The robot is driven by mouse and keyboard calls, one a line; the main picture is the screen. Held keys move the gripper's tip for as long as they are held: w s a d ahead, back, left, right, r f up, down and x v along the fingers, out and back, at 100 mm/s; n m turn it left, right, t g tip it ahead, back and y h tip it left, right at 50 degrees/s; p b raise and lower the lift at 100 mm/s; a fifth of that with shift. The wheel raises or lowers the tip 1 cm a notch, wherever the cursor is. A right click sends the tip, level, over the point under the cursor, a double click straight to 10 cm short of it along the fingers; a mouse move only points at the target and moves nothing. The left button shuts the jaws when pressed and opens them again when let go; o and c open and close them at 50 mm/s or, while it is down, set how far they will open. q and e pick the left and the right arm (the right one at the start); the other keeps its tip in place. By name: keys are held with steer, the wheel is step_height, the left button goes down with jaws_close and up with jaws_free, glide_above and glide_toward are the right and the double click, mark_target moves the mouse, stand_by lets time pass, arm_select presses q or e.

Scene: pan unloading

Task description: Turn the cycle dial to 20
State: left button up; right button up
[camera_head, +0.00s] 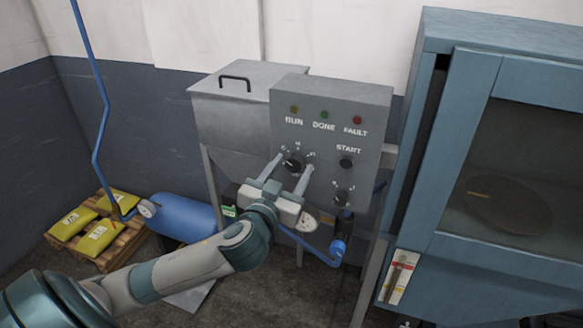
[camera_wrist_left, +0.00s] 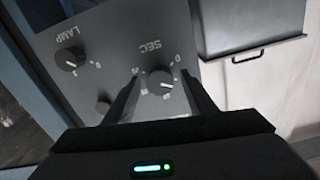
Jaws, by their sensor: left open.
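The cycle dial (camera_head: 293,164) is a dark round knob on the grey control panel (camera_head: 375,106), with small numbers around it. In the left wrist view the panel appears upside down and the dial (camera_wrist_left: 159,82) sits under the letters SEC. My left gripper (camera_head: 293,162) is open, with one finger on each side of the dial. In the wrist view its fingers (camera_wrist_left: 162,80) also flank the knob, with gaps visible, so no grip shows. The exact number the dial points to is too small to read. My right gripper is not in view.
A START button (camera_head: 346,163) and a lamp knob (camera_head: 341,197) are on the same panel, right of the dial. A lidded metal bin (camera_head: 225,117) adjoins on the left. A blue cabinet (camera_head: 440,180) stands right; a blue tank (camera_head: 185,216) and sacks (camera_head: 100,234) lie low left.

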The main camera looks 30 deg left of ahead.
arm_select(q)
steer(key=shift+w, duration=0.1)
steer(key=c, duration=1.1)
steer(key=shift+o, duration=0.3)
